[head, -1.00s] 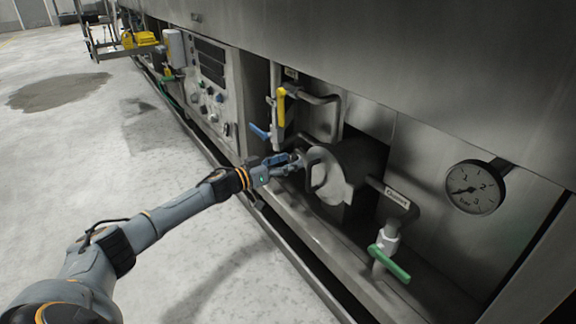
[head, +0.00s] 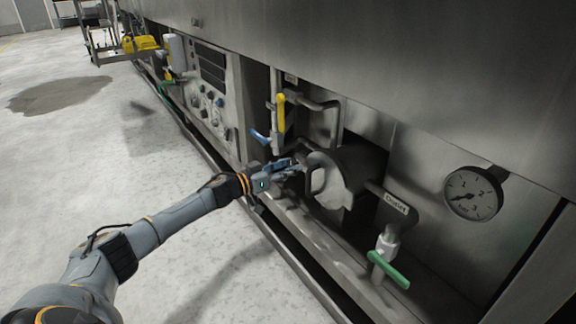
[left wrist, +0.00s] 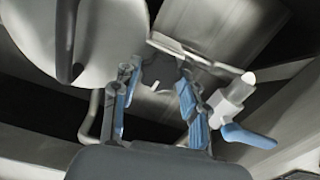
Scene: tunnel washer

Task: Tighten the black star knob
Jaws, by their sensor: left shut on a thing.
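My left gripper (head: 291,168) is at the front of the round steel housing (head: 335,182), at its left edge. In the left wrist view its two blue-and-grey fingers (left wrist: 158,98) stand on either side of a dark, lobed piece, which I take to be the black star knob (left wrist: 160,70). The gripper is shut on it. In the head view the fingers hide most of the knob, so how far it is turned cannot be told. My right gripper is not in view.
A yellow-handled valve (head: 281,112) and a blue lever (head: 260,137) are close above the gripper. A green-handled valve (head: 388,268) and a pressure gauge (head: 473,193) are to the right.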

